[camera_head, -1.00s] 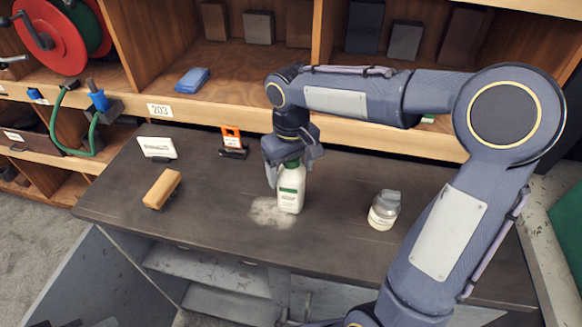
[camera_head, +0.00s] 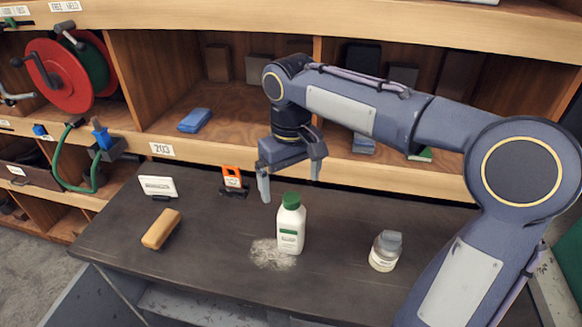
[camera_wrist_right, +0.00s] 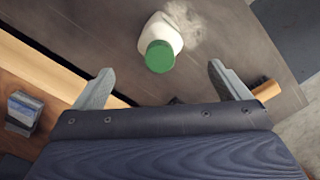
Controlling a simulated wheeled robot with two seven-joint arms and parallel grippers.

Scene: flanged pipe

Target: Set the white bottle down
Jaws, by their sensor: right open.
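The white bottle (camera_head: 291,228) with a green cap stands upright on the dark worktop (camera_head: 200,262), beside a pale powdery patch. My right gripper (camera_head: 289,185) is open and empty, above and behind the bottle, apart from it. In the right wrist view, the bottle (camera_wrist_right: 160,42) shows from above, cap towards me, beyond the two spread fingertips (camera_wrist_right: 160,82). My left gripper is not in view.
A grey-lidded jar (camera_head: 385,251) stands to the right of the bottle. A wooden-backed brush (camera_head: 161,229), a white card (camera_head: 158,187) and an orange tag (camera_head: 232,178) in a dark holder are to the left. Wooden shelving (camera_head: 215,151) rises behind the worktop.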

